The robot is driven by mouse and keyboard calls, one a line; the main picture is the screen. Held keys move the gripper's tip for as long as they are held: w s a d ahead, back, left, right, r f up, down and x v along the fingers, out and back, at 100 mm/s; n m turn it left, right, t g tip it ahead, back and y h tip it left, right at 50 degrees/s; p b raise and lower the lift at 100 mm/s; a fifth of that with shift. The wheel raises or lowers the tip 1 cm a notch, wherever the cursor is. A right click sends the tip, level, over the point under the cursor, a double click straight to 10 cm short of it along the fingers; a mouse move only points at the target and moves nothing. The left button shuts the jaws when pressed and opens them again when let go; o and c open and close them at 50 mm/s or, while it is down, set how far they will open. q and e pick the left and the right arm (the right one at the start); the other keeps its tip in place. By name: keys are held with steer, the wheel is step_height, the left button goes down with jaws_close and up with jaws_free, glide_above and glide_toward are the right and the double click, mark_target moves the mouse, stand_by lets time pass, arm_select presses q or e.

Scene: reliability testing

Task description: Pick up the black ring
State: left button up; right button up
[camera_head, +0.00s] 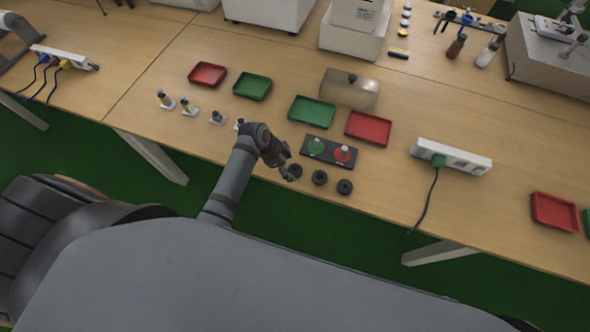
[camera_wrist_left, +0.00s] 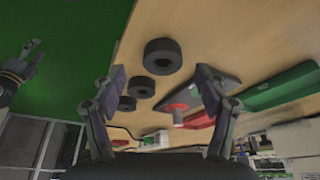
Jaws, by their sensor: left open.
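Three black rings lie in a row near the table's front edge in the head view: a left ring (camera_head: 296,170), a middle ring (camera_head: 319,178) and a right ring (camera_head: 344,187). My left gripper (camera_head: 289,175) is open and empty, just above and beside the left ring. In the left wrist view, its spread fingers (camera_wrist_left: 160,76) show with a near ring (camera_wrist_left: 161,46) ahead between them. The other two rings, one (camera_wrist_left: 141,88) and another (camera_wrist_left: 127,104), appear smaller beyond it. What seems to be my right gripper (camera_wrist_left: 28,52) shows at the left of the wrist view, its opening unclear.
A dark plate (camera_head: 329,153) with a green and a red round piece lies behind the rings. Green (camera_head: 312,112) and red (camera_head: 368,128) trays stand farther back. A power strip (camera_head: 451,157) lies to the right. Small upright parts (camera_head: 217,118) stand left of the arm.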

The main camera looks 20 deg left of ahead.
mark_target(296, 172)
arm_select(q)
steer(key=x, duration=0.3)
steer(key=shift+w+f, duration=0.15)
steer(key=shift+w, duration=0.05)
steer(key=c, duration=1.1)
steer(key=shift+c, duration=0.2)
arm_select(e)
steer(key=shift+s+r, duration=0.2)
steer(key=shift+s, duration=0.1)
